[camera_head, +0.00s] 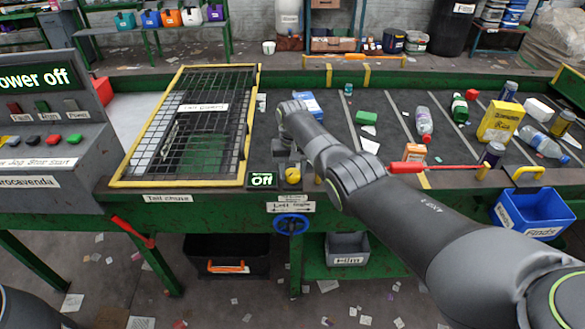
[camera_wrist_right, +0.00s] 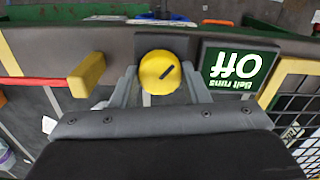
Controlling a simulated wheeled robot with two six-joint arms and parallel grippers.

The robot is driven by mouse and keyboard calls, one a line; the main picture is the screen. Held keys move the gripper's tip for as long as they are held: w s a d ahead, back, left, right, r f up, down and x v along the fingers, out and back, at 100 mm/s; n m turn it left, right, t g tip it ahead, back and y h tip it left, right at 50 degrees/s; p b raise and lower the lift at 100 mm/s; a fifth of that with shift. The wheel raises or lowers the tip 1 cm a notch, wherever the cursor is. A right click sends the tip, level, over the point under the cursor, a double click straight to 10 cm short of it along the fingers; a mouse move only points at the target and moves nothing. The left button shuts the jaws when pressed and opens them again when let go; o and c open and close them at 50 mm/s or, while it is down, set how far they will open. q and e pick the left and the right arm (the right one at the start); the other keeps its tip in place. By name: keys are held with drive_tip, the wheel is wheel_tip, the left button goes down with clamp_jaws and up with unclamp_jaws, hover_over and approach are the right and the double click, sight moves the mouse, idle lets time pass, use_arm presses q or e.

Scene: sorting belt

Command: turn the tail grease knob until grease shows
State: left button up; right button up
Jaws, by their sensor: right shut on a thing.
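A yellow round knob (camera_head: 293,175) with a dark slanted mark sits on the belt's front rail, beside a display (camera_head: 262,180) reading "Belt runs Off". In the right wrist view the knob (camera_wrist_right: 161,72) is between the two grey fingers of my right gripper (camera_wrist_right: 160,84), which is shut on it. In the head view my right gripper (camera_head: 288,156) comes down on the knob from behind. No label on the knob is readable, so I cannot tell if it is the tail grease knob. I see no grease. My left gripper is not in view.
A blue handwheel (camera_head: 291,224) is below the knob. A yellow-framed mesh guard (camera_head: 187,126) covers the tail chute at left. A red lever with a yellow block (camera_wrist_right: 86,75) is beside the gripper. The belt (camera_head: 385,104) carries bottles and boxes. The panel (camera_head: 40,110) reads "Power off".

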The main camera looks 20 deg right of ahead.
sight(293, 172)
drive_tip(key=shift+w+r+m, duration=0.1)
drive_tip(key=shift+m, duration=0.5)
drive_tip(key=o, duration=1)
drive_tip(key=shift+r, duration=0.25)
wheel_tip(293, 172, up, 5)
drive_tip(key=shift+r+p, duration=0.1)
drive_tip(key=shift+p, duration=0.25)
wheel_tip(293, 172, up, 12)
drive_tip(key=b, duration=0.2)
drive_tip(key=shift+f+b, duration=0.2)
drive_tip(key=shift+b, duration=0.2)
